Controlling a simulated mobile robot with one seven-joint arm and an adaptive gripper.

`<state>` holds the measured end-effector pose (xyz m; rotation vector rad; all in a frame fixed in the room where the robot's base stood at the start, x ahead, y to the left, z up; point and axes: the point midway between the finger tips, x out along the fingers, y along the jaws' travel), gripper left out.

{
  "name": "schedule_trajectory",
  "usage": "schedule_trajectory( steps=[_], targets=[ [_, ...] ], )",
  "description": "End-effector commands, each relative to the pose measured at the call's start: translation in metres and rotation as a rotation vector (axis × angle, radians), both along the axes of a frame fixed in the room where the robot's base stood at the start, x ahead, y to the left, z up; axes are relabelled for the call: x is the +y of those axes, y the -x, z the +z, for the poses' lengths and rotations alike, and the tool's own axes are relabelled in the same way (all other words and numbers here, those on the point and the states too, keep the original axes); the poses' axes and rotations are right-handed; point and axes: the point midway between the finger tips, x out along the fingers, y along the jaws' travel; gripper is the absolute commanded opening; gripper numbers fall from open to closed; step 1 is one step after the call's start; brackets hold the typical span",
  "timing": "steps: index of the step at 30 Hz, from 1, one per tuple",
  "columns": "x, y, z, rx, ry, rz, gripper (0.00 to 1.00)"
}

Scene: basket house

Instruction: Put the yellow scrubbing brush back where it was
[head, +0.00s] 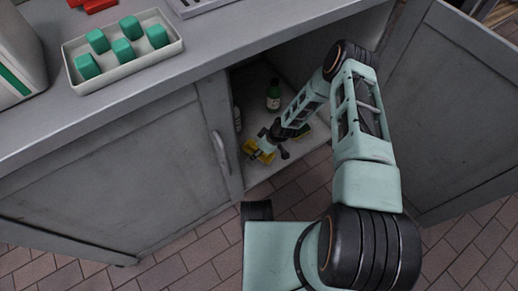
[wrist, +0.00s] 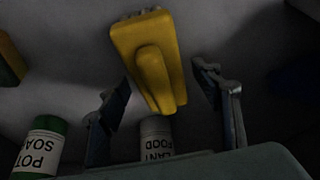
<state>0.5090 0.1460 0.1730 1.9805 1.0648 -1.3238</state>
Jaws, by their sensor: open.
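The yellow scrubbing brush (wrist: 150,52) is in the upper middle of the wrist view, with its raised handle facing the camera. It also shows at the cabinet's front left in the head view (head: 250,147), partly hidden by my gripper. My gripper (head: 266,146) reaches into the open cabinet (head: 262,178). In the wrist view its fingers (wrist: 163,82) are spread apart, with the brush's lower end between or just beyond them. I cannot tell whether either finger touches it. The brush seems to rest on the cabinet floor.
A green bottle (head: 273,97) and a pale bottle (head: 238,119) stand inside the cabinet. A yellow and green item (head: 304,131) lies right of my gripper. The open door (head: 455,110) is at right. A tray of green blocks (head: 177,47) sits on the counter.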

Motion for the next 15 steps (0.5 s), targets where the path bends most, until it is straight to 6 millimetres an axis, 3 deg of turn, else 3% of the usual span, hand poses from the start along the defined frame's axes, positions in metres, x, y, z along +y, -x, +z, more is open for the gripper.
schedule_trajectory(
  steps=[15],
  targets=[
    [-0.031, 0.019, 0.092, -0.001, 0.001, 0.000, 0.59]
  ],
)
